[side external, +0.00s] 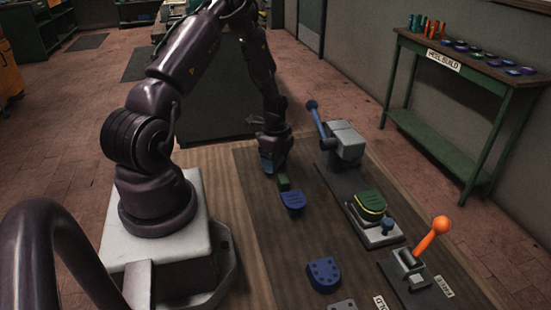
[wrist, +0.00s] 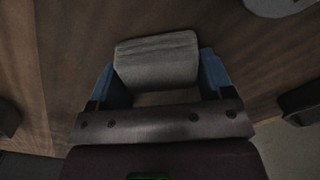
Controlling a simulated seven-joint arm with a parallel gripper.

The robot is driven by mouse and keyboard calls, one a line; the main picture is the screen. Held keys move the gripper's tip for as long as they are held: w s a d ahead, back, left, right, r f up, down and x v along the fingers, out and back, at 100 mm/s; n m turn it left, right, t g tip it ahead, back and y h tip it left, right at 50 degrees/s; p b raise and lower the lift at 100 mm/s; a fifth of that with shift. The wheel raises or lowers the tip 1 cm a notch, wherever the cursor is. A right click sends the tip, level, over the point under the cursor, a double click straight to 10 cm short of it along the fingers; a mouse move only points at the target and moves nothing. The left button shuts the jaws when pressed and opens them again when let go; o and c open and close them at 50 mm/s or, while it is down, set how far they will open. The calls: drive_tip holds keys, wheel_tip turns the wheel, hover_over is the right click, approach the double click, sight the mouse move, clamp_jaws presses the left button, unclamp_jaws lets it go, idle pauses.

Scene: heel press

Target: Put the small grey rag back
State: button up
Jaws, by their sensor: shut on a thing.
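The small grey rag (wrist: 157,62) looks like a folded, soft-edged grey block in the wrist view. It sits between the two blue fingers of my gripper (wrist: 156,80), which is shut on it. In the side view my gripper (side external: 270,165) is low over the dark part of the bench, left of the grey press (side external: 345,143). The rag cannot be made out there. Whether it touches the bench is unclear.
The press has a blue lever (side external: 314,117). An orange-knobbed lever (side external: 434,234) and another blue piece (side external: 323,273) are nearer.

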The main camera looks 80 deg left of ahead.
drive_tip(key=shift+f, duration=0.2)
drive_tip(key=o, duration=0.9)
drive_tip(key=shift+r, duration=0.15)
wheel_tip(320, 180, up, 12)
drive_tip(key=w+d+r+n+t+y, duration=0.1)
drive_tip(key=w+d+r+n, duration=0.15)
drive_tip(key=d+r, duration=0.65)
drive_tip(key=s+d+r+n+t, duration=0.1)
drive_tip(key=s+d+r+n, duration=0.1)
drive_tip(key=d, duration=0.4)
drive_tip(key=s+d+r+n+t, duration=0.2)
drive_tip(key=s+d+r, duration=0.3)
drive_tip(key=d+r, duration=0.1)
drive_tip(key=s+d+r+n+t+h, duration=0.1)
drive_tip(key=s+d+r+n, duration=0.1)
drive_tip(key=s+d+r, duration=0.2)
drive_tip(key=shift+d+r+n+t, duration=0.15)
drive_tip(key=shift+d+r, duration=0.25)
drive_tip(key=shift+d, duration=0.35)
drive_tip(key=shift+d+r+n+t, duration=0.15)
drive_tip(key=shift+d+r, duration=0.25)
drive_tip(key=shift+d, duration=0.35)
